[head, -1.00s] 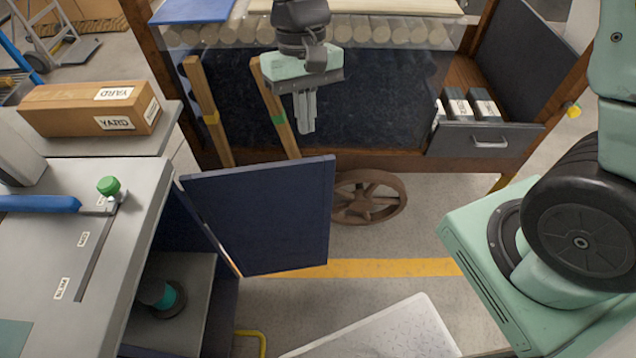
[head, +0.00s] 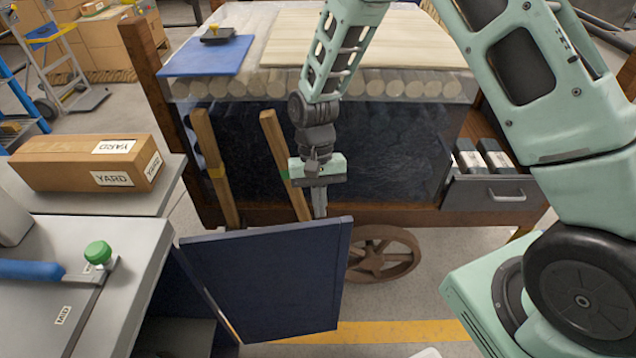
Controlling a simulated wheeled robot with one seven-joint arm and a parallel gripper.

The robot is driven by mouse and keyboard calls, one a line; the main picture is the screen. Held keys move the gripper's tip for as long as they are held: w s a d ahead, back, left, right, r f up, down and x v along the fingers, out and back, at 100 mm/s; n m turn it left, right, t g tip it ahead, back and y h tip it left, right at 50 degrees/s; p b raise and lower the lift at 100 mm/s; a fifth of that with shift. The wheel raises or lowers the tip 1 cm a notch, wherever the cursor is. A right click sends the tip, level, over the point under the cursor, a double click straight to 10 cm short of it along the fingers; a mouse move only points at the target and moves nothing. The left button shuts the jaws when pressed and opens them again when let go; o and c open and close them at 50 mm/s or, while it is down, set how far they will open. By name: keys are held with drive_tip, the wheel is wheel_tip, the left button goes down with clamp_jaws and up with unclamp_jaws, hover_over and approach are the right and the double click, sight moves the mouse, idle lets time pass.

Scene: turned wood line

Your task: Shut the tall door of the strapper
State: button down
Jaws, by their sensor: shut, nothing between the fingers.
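The tall door (head: 268,282) is a dark blue panel at the lower middle of the head view. It stands swung open from the grey strapper (head: 110,290) at the lower left, with its free edge to the right. My gripper (head: 319,214) is shut and empty, fingers pointing down. It is at the door's top edge near the free right corner, and the fingertips seem to be at or just behind that edge. I cannot tell whether they touch the door.
A wooden cart (head: 405,212) with a spoked wheel stands behind the door, its grey drawer (head: 490,192) open at right. Two wooden posts (head: 286,165) lean on the cart near my gripper. A carton (head: 85,163) lies on the left bench.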

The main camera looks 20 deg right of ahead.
sight(323, 223)
drive_tip(key=shift+s+a+f, duration=0.15)
drive_tip(key=shift+s, duration=0.55)
drive_tip(key=shift+s+a+f, duration=0.1)
drive_tip(key=shift+s+a, duration=0.1)
drive_tip(key=shift+s, duration=0.55)
drive_tip(key=shift+s+a+f, duration=0.15)
drive_tip(key=shift+s, duration=0.55)
